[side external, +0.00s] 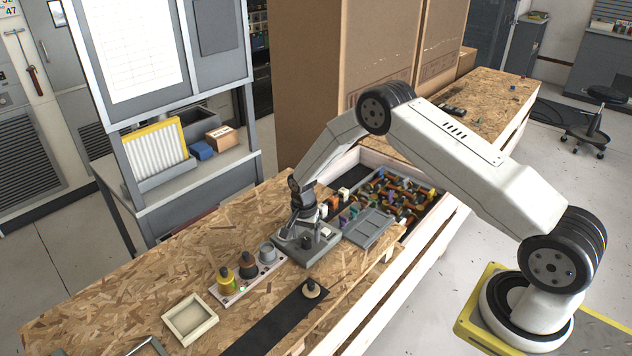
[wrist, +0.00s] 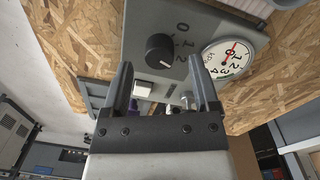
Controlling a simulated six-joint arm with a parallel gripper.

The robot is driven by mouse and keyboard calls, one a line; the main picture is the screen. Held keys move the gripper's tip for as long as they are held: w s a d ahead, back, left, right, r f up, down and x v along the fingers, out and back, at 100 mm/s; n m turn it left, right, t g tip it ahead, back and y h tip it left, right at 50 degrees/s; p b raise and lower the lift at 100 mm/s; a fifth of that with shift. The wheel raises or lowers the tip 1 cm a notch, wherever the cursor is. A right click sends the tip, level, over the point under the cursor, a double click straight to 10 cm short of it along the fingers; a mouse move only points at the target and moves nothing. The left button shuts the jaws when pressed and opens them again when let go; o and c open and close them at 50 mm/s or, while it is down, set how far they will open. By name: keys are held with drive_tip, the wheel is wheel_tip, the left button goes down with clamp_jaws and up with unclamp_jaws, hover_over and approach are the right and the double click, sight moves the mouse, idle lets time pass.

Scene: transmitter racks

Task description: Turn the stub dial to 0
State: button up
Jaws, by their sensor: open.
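The stub dial appears to be the round black knob (wrist: 160,47) on a sloped grey panel (wrist: 140,22) in the wrist view. A small pale mark shows on the knob's right side, toward the printed digits 0, 1 and 2; which digit it meets is hard to tell. My gripper (wrist: 160,63) is open, its two fingers apart and nothing between the tips. The knob lies just beyond the tips, between them in the picture. In the side view my gripper (side external: 301,212) is over the grey unit (side external: 322,250), and its fingertips are hard to make out.
A round white gauge (wrist: 228,58) with a red needle and a white button (wrist: 143,88) sit near the knob. A bin of coloured parts (side external: 437,210) lies behind.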

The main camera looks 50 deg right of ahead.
drive_tip(key=shift+f, duration=1)
clamp_jaws()
